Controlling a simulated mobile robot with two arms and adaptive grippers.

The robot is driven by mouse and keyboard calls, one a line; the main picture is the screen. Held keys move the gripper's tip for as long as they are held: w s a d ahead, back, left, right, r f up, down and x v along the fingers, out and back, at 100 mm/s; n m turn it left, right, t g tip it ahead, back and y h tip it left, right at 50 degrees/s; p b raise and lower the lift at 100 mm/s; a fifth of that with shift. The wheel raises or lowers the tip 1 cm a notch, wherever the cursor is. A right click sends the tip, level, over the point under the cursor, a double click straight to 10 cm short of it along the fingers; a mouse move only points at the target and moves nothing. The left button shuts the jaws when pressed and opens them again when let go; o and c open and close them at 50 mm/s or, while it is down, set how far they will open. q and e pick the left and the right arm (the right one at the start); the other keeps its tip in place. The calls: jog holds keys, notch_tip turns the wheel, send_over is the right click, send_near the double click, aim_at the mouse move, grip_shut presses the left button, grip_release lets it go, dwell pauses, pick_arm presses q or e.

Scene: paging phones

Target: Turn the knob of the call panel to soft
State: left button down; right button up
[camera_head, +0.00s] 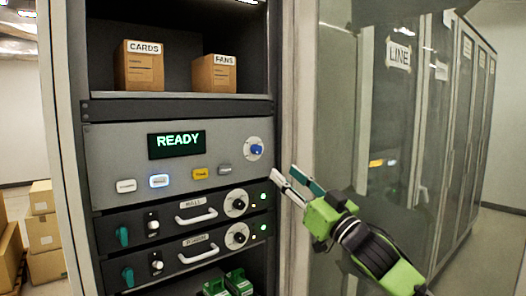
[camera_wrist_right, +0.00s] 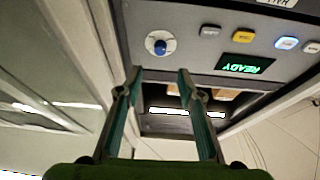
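The call panel (camera_head: 110,150) is a grey plate in the rack with a green READY display (camera_head: 177,144) and several buttons. Its blue knob (camera_head: 256,149) sits on a white round dial at the panel's right end. The knob also shows in the right wrist view (camera_wrist_right: 159,46), above and between the fingers. The dial's markings are too small to read. My right gripper (camera_head: 289,180) is open and empty, to the right of and below the knob, apart from it. The right wrist view shows its two fingers (camera_wrist_right: 158,76) spread. My left gripper is not in view.
Below the panel are two dark units with handles (camera_head: 197,216), dials and green switches. Boxes labelled CARDS (camera_head: 140,70) and FANS (camera_head: 214,74) stand on the shelf above. Glass-fronted cabinets (camera_head: 400,120) stand at the right. Cardboard boxes (camera_head: 43,232) are stacked at the left.

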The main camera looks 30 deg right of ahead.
aim_at(259, 150)
jog(key=p+x, duration=0.5)
jog(key=x, duration=0.5)
jog(key=shift+r+p, duration=0.1)
jog(key=shift+p, duration=0.2)
jog(key=shift+w+r, duration=0.1)
jog(key=shift+w, duration=0.55)
grip_shut()
